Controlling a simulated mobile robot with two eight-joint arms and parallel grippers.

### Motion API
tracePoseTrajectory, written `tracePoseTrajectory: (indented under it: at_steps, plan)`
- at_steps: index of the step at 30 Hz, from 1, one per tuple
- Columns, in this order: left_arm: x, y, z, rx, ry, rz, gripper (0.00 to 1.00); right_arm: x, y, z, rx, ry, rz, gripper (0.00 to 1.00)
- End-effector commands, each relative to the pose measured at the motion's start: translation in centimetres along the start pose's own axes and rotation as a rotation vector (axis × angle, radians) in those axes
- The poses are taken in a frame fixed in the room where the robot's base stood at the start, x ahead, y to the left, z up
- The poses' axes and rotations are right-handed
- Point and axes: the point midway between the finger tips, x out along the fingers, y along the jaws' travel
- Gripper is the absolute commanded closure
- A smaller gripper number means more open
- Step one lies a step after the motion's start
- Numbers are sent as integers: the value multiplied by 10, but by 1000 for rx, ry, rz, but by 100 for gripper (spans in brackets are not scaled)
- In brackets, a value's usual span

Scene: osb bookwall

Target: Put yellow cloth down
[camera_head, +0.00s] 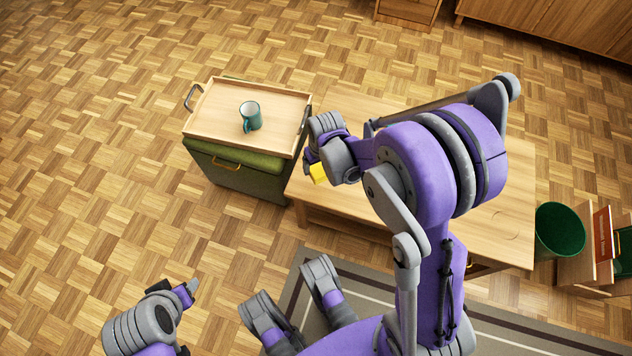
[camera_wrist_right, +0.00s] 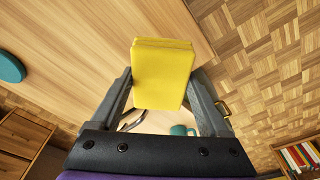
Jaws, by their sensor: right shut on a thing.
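My right gripper (camera_head: 316,168) is shut on the yellow cloth (camera_head: 319,174), over the left end of the wooden table (camera_head: 345,108). In the right wrist view the cloth (camera_wrist_right: 163,72) is a folded yellow block clamped between the two fingers. I cannot tell whether it touches the tabletop. In the head view most of the cloth is hidden behind the gripper. My left gripper (camera_head: 190,288) is low at the left, over the floor and away from the table. Its fingers are too small to tell open from shut.
A wooden tray (camera_head: 216,97) with a green mug (camera_head: 250,116) rests on a green storage ottoman (camera_head: 240,182), just left of the table. A green bin (camera_head: 559,232) stands at the table's right. My right arm hides much of the tabletop. The floor at left is clear.

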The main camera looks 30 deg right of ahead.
Motion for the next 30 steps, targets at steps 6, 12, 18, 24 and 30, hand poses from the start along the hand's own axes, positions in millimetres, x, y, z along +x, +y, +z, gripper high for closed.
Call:
tracePoseTrajectory:
  at_steps: [6,12,18,24,30]
  plan:
    - [16,0,4,0,-4,0,50,42,0,6,0,0,0,82]
    - [20,0,5,0,-4,0,50,56,0,8,-1,0,0,82]
    - [30,0,6,0,-5,0,50,84,0,12,-1,0,0,82]
    - [29,0,6,0,-5,0,50,87,0,13,-1,0,0,82]
    - [33,0,7,0,-5,0,50,91,0,14,-1,0,0,82]
